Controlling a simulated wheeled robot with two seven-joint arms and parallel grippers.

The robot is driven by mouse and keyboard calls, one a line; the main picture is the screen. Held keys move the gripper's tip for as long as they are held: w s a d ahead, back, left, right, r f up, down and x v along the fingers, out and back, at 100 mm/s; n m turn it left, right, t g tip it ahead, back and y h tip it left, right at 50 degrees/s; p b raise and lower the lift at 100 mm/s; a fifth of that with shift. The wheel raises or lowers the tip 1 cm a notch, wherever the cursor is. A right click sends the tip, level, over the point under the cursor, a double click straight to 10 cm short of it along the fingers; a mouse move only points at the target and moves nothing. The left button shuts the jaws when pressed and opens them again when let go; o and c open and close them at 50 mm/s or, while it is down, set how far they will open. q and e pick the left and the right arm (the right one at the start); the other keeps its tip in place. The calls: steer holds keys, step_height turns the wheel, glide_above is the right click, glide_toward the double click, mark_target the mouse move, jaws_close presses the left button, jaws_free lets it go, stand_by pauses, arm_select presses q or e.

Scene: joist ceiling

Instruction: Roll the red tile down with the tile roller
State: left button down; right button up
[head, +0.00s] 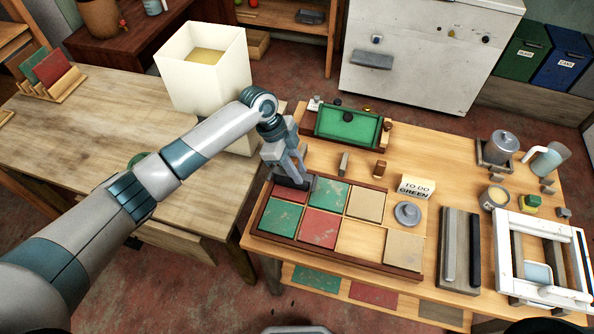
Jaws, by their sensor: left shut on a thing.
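My left gripper (291,175) is over the back-left corner of a wooden tray (334,260). It is shut on a dark grey thing (308,184), probably the tile roller, mostly hidden by the fingers. This sits low over the back-left red tile (289,194), partly covering it; I cannot tell whether they touch. A second red tile (320,228) lies in the front row. Green tiles lie at the front left (279,217) and behind the second red tile (329,195). My right gripper is out of view.
A "TO DO GREEN" sign (415,188) and a round grey knobbed object (407,213) stand at the tray's right. A green-topped tray (348,128) is behind. A white frame device (543,260) stands at the right. A tall cream bin (205,75) is behind my left arm.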

arm_select(q)
steer(key=shift+w, duration=0.1)
steer(key=shift+w+d+f+b, duration=0.1)
steer(key=shift+w+d+b, duration=0.05)
steer(key=shift+w+b, duration=0.3)
steer(key=shift+w+d+f+b, duration=0.1)
steer(key=shift+w+d+b, duration=0.05)
steer(key=shift+w+b, duration=0.25)
steer(key=shift+w+d+r, duration=0.1)
steer(key=shift+w+r, duration=0.05)
steer(key=shift+w, duration=0.35)
steer(key=shift+s+r, duration=0.1)
steer(key=shift+s+a+p, duration=0.3)
steer(key=shift+s+p, duration=0.5)
steer(key=shift+s+a+p, duration=0.15)
steer(key=shift+s+p, duration=0.25)
steer(key=shift+s, duration=0.15)
steer(key=shift+s+f, duration=0.1)
steer(key=shift+f, duration=0.15)
steer(key=shift+s, duration=0.15)
